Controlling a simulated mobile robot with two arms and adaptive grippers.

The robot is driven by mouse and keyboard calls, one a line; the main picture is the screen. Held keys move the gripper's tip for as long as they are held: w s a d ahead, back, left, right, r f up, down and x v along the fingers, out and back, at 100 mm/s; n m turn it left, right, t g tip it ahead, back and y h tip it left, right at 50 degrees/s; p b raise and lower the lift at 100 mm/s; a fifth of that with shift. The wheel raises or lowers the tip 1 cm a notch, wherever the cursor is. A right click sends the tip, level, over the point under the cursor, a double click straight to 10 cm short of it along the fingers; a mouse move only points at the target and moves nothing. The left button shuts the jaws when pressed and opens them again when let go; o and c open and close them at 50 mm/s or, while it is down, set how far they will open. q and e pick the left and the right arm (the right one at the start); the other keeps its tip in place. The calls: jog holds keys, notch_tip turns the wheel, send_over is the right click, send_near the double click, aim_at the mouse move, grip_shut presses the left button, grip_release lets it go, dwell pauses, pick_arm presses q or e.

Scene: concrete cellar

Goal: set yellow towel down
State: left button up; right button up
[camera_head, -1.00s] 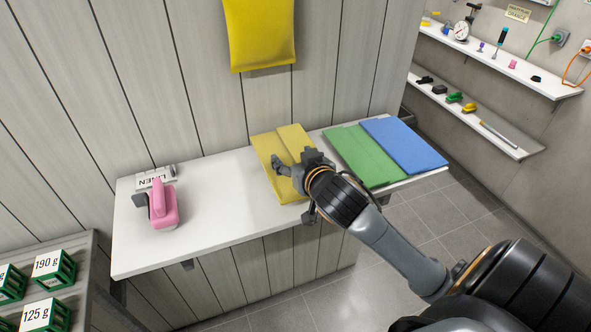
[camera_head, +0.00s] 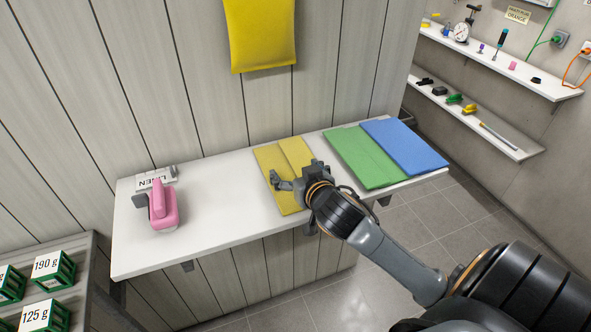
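The folded yellow towel (camera_head: 272,160) lies flat on the white shelf (camera_head: 215,210), left of the green towel. My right gripper (camera_head: 275,180) is over the near part of the yellow towel, with its fingers spread apart and nothing between them. Whether the fingers touch the cloth I cannot tell. My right arm hides the towel's near right corner. My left gripper is not in view.
A green towel (camera_head: 362,157) and a blue towel (camera_head: 405,145) lie folded at the shelf's right. A pink iron (camera_head: 163,207) stands at the left by a linen sign (camera_head: 156,180). A yellow cloth (camera_head: 260,35) hangs on the wall. Bare shelf lies between iron and yellow towel.

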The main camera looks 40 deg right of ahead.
jog(key=shift+r, duration=0.15)
jog(key=b+v, duration=0.1)
jog(key=v, duration=0.5)
jog(key=shift+s, duration=0.25)
jog(key=p+v, duration=0.4)
jog(key=shift+r, duration=0.35)
jog(key=shift+s+a+p, duration=0.15)
jog(key=shift+s+p, duration=0.5)
jog(key=shift+p, duration=0.3)
